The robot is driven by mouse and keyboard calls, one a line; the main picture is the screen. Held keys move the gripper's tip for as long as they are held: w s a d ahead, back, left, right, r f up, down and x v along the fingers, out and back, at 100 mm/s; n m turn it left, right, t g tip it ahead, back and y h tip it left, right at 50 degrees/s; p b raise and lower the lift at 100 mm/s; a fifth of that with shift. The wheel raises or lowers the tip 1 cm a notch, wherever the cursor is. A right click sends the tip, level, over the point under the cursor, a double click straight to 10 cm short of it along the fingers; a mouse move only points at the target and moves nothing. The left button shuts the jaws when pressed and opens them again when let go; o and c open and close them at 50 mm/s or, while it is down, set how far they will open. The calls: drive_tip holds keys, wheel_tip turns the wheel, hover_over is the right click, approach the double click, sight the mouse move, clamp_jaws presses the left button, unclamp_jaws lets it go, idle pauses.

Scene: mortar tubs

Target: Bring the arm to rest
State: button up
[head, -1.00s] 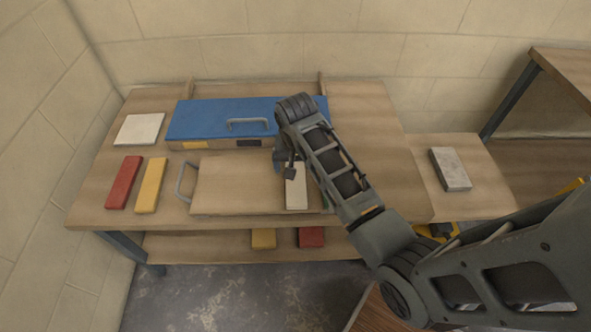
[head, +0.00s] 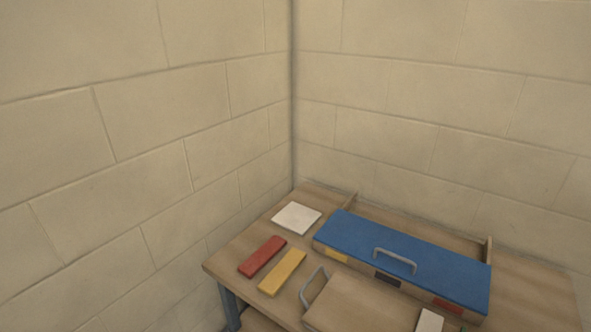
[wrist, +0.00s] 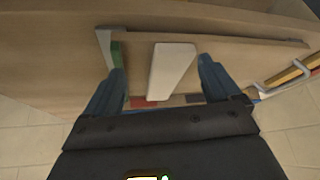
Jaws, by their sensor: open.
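My gripper (wrist: 162,66) shows in the wrist view, its two fingers spread apart with nothing held between them. Beyond the fingertips a white block (wrist: 172,72) lies on a wooden surface; a gap between it and the fingers seems to show, but its depth is hard to tell. My arm is out of the head view.
In the head view, a blue-lidded box (head: 400,258) stands on the wooden table (head: 235,262). A white tile (head: 297,218), red block (head: 262,257) and yellow block (head: 283,273) lie left. A wooden panel (head: 355,308) with a grey handle and a pale block (head: 429,321) are at the bottom.

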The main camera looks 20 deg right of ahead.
drive_tip(key=s+a+r+n+t+y, duration=0.1)
drive_tip(key=s+a+r+n+t, duration=0.1)
drive_tip(key=s+a+r+t, duration=0.25)
drive_tip(key=s+a+r+n+t, duration=0.1)
drive_tip(key=s+a+r+n, duration=0.1)
drive_tip(key=s+a+r, duration=0.45)
drive_tip(key=s+a+r+n+t+y, duration=0.1)
drive_tip(key=s+a+r+n+t, duration=0.1)
drive_tip(key=s+r, duration=0.7)
wheel_tip(320, 180, up, 5)
drive_tip(key=shift+s+a+f+n+t+y, duration=0.1)
drive_tip(key=shift+s+a+n+t+y, duration=0.35)
drive_tip(key=shift+t, duration=0.8)
